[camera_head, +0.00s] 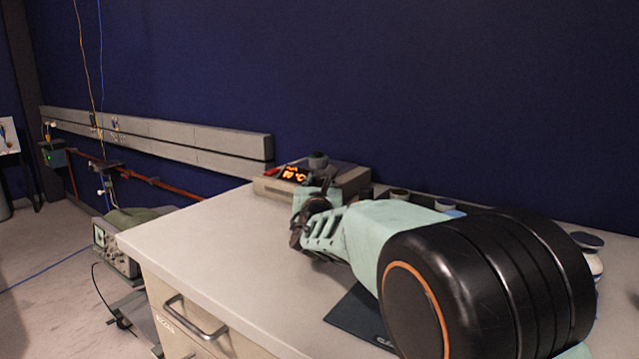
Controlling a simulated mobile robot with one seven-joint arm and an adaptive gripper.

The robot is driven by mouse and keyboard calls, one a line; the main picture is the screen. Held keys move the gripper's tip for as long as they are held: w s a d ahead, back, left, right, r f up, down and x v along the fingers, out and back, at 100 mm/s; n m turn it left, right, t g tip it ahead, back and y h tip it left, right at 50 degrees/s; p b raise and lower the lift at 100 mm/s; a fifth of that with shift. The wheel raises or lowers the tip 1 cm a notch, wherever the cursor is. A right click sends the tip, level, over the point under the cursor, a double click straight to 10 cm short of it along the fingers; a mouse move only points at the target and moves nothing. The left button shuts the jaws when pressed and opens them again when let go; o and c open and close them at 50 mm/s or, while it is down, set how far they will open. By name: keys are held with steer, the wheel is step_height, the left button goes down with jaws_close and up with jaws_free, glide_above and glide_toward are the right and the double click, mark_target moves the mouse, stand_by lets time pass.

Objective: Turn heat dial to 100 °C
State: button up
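A low beige heating device (345,184) stands at the back of the bench against the dark blue wall. Its lit orange display (294,174) seems to read about 80 °C, but the digits are small and blurred. A dark round piece (318,159) shows on top of the device. The heat dial cannot be made out; my gripper covers part of the front. My gripper (322,186) is at the device's front, right of the display. Its fingers are dark and small, so I cannot tell whether they are open, shut or touching a dial.
The pale benchtop (215,236) is clear left of my arm. A dark flat mat (358,318) lies under my arm. Small round containers (444,205) stand behind my arm, and a white jar (589,254) stands at right. A drawer handle (195,318) projects from the bench front.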

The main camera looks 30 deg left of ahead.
jaws_close()
steer(key=p, duration=0.1)
steer(key=r+p, duration=0.1)
steer(key=shift+s+a+m+t+h+p, duration=0.1)
steer(key=shift+a+m+t+h+p, duration=0.2)
steer(key=shift+m+h+p, duration=0.1)
steer(key=m+h+p, duration=0.1)
steer(key=p, duration=0.1)
steer(key=m+t+h+p, duration=0.1)
steer(key=h+p, duration=0.1)
steer(key=m+h+p, duration=0.1)
steer(key=p, duration=0.2)
steer(key=shift+a+h, duration=0.25)
steer(key=shift+h, duration=0.15)
steer(key=shift+f+m+t+h+p, duration=0.15)
steer(key=shift+m+t+h+p, duration=0.15)
steer(key=shift+h+p, duration=0.2)
steer(key=shift+f, duration=0.15)
steer(key=o, duration=0.6)
jaws_free()
steer(key=shift+d+f+b, duration=0.1)
steer(key=shift+f+b, duration=0.1)
steer(key=shift+b, duration=0.15)
steer(key=shift+b, duration=0.35)
